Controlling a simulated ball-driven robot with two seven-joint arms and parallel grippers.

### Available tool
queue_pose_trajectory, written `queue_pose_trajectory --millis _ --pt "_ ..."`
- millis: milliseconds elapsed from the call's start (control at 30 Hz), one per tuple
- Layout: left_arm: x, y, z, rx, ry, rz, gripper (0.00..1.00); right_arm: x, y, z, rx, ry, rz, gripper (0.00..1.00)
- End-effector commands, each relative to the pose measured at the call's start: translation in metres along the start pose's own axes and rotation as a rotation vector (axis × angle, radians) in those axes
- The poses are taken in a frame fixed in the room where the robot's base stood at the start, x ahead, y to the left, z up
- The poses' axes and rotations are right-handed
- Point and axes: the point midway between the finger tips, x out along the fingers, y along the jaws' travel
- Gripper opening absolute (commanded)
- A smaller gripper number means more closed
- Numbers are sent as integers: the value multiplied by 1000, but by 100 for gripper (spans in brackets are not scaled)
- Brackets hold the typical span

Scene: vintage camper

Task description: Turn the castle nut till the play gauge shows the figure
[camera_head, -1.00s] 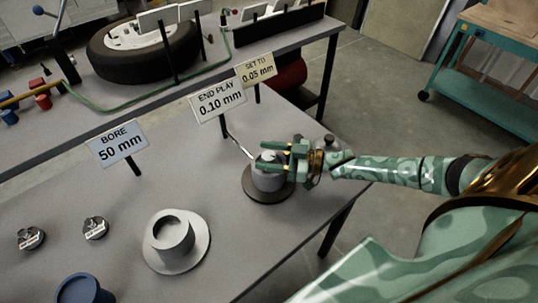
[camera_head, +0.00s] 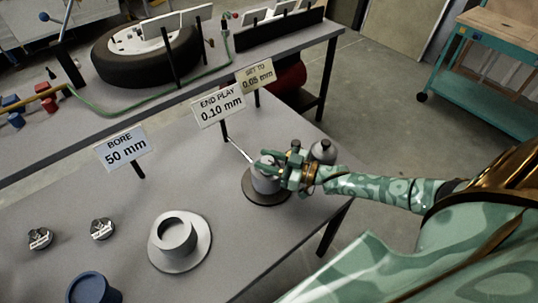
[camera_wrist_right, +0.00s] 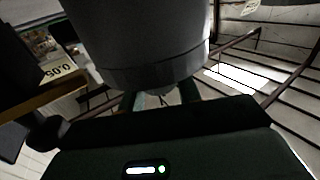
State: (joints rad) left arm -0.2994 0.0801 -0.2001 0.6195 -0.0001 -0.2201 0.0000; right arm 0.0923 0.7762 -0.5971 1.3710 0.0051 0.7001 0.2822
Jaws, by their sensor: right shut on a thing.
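The grey hub (camera_head: 265,182) stands upright on a dark round base on the near table. The castle nut is at the top of this hub, mostly hidden by my right gripper (camera_head: 276,166), which is shut on it from the right. The play gauge card (camera_head: 219,107) reads "END PLAY 0.10 mm". The card behind it (camera_head: 255,75) reads "SET TO 0.05 mm". In the right wrist view a large grey round body (camera_wrist_right: 140,45) fills the top middle, and the nut cannot be made out there. My left gripper is not in view.
A pale flanged hub (camera_head: 178,242), two small labelled parts (camera_head: 102,229) and a blue cup (camera_head: 90,290) stand at the front left. A "BORE 50 mm" card (camera_head: 122,147) stands behind them. A tyre (camera_head: 148,55) lies on the back bench. A rounded grey thing (camera_head: 323,151) sits behind my right wrist.

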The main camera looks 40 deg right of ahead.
Motion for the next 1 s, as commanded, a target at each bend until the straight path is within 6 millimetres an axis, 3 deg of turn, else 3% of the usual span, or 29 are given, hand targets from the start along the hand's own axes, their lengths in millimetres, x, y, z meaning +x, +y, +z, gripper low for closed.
queue_pose_trajectory --millis 33,100,400,1000 --pt "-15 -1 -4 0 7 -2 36 0 -1 -7 5 -1 42 11" --pt "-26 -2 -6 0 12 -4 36 0 -2 -7 5 -2 105 11" --pt "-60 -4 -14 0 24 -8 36 0 -2 -4 8 -12 391 11" --pt "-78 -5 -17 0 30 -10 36 0 -2 1 4 -25 801 11"
